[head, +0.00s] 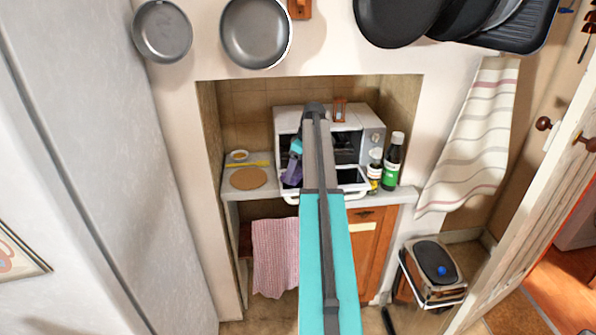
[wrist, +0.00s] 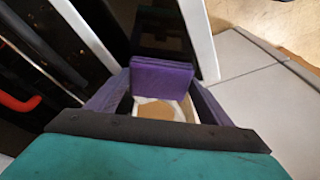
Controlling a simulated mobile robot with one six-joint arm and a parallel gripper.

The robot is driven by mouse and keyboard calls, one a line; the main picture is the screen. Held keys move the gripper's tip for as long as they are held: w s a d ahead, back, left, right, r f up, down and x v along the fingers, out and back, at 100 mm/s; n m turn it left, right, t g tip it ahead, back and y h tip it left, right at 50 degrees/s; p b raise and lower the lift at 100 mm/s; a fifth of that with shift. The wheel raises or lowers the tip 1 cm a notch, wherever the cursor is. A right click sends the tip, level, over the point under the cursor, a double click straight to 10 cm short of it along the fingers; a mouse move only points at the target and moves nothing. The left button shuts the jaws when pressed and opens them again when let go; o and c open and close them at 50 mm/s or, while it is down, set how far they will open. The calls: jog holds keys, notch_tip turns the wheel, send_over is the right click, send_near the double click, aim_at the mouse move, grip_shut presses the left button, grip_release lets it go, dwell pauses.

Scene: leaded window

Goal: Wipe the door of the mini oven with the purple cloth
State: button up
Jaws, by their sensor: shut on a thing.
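The white mini oven (head: 352,117) stands on the counter in the alcove. Its door (head: 350,183) appears folded down, with dark glass and a white frame; the dark inside shows above it. My gripper (head: 291,176) is at the left part of the door, partly hidden behind my arm. In the wrist view its purple fingers are shut on the folded purple cloth (wrist: 162,80). The cloth is beside a white frame bar (wrist: 198,38) and dark glass. I cannot tell if it touches the glass.
A brown round mat (head: 248,178) and a small bowl (head: 239,156) are left of the oven. A green-labelled bottle (head: 392,162) and a smaller bottle (head: 374,171) stand close to its right. Pans hang above; a pink towel (head: 275,256) hangs below.

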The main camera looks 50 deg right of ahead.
jog(key=shift+w+d+r+p, duration=0.1)
jog(key=shift+r+p, duration=1.2)
jog(key=shift+r, duration=1.7)
jog(key=shift+r, duration=0.1)
notch_tip(320, 180, up, 3)
jog(key=shift+w+d+f+p, duration=0.1)
jog(key=shift+p, duration=0.5)
jog(key=shift+r, duration=0.2)
jog(key=shift+f, duration=0.15)
